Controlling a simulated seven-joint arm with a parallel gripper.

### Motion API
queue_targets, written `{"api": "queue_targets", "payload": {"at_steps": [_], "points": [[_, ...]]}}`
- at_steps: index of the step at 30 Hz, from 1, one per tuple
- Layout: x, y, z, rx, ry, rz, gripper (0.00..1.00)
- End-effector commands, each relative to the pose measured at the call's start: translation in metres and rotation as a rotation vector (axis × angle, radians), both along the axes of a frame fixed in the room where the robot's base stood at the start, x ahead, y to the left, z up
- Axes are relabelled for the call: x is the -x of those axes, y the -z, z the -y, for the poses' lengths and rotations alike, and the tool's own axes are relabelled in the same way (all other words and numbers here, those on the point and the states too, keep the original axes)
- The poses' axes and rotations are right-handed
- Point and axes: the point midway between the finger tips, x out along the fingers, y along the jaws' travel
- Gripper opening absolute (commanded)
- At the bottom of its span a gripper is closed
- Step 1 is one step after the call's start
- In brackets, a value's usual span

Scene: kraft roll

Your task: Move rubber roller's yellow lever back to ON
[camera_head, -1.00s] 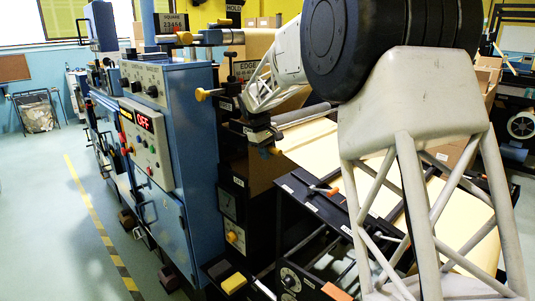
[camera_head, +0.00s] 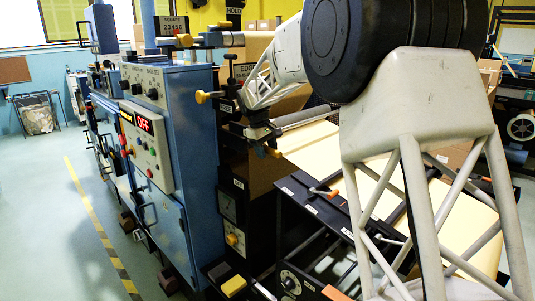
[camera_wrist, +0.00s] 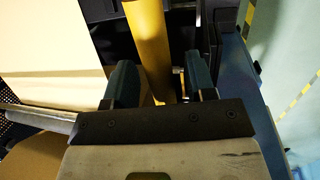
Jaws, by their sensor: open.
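A yellow bar (camera_wrist: 146,45), which looks like the lever, runs from the top edge of the wrist view down between the fingers of my gripper (camera_wrist: 163,78). The fingers are open, one on each side of it; the bar is closer to the left finger, and I cannot tell whether they touch. In the head view my gripper (camera_head: 262,138) is beside the dark machine frame at the near end of a grey roller (camera_head: 308,115). A small yellow tip (camera_head: 275,153) shows just below it. The gripper hides most of the lever there, and no ON mark is readable.
A blue cabinet (camera_head: 190,130) with a red OFF display (camera_head: 144,124) stands to the left. A yellow knob (camera_head: 202,97) sticks out near the gripper. A cream paper web (camera_head: 320,145) runs to the right. Black framework with an orange-ended handle (camera_head: 333,193) lies below.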

Motion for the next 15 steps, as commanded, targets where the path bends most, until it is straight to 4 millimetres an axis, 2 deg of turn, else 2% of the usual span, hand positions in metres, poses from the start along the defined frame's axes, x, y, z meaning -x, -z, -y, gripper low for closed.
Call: {"api": "queue_targets", "payload": {"at_steps": [9,15], "points": [[0.002,-0.04,-0.01,-0.001,-0.001,0.002,0.51],[0.002,-0.056,-0.013,-0.001,-0.001,0.002,0.51]]}}
